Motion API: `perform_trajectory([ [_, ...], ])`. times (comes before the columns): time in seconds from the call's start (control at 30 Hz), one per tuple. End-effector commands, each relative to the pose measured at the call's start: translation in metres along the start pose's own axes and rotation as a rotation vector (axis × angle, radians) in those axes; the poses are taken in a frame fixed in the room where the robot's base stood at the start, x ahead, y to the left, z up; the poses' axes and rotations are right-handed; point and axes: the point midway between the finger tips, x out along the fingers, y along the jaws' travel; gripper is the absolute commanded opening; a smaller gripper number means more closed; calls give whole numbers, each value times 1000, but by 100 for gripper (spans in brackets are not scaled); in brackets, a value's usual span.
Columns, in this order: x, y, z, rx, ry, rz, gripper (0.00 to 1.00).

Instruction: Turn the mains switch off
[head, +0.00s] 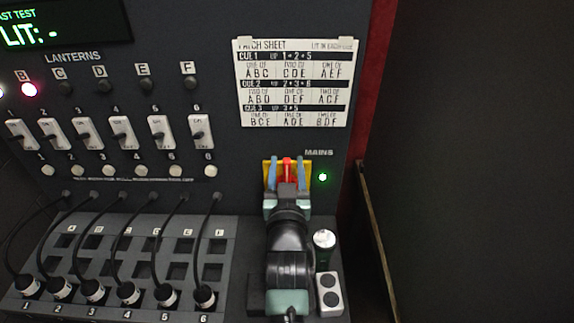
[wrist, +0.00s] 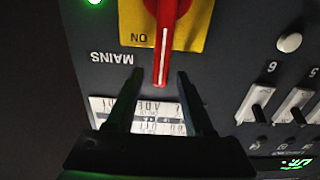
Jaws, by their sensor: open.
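The mains switch is a red rotary handle (head: 287,168) on a yellow plate (head: 308,165), on the upright panel below the MAINS label. In the wrist view, which is upside down, the red handle (wrist: 163,60) lines up with the ON mark on its yellow plate (wrist: 195,38). A green lamp (head: 323,177) beside the switch is lit. My gripper (head: 287,172) is open, with one finger on each side of the handle. In the wrist view my gripper (wrist: 159,78) has its fingertips near the handle's end, with visible gaps; contact cannot be told.
A cue sheet (head: 293,82) is above the switch. White rocker switches (head: 110,133) are to the left, and cables with plugs (head: 128,290) stand below them. A dark cylinder with a pale top (head: 324,240) and a two-button box (head: 329,294) sit right of my arm.

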Motion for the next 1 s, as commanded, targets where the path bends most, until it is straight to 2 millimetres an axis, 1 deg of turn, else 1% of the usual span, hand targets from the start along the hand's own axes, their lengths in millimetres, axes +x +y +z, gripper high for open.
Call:
perform_trajectory([
  [0.13, 0, 0, 0, 0, 0, 0, 52],
  [0.27, 0, 0, 0, 0, 0, 0, 29],
  [0.3, 0, 0, 0, 0, 0, 0, 22],
  [0.37, 0, 0, 0, 0, 0, 0, 11],
  [0.4, 0, 0, 0, 0, 0, 0, 4],
  [0.43, 0, 0, 0, 0, 0, 0, 0],
  [1.0, 0, 0, 0, 0, 0, 0, 0],
])
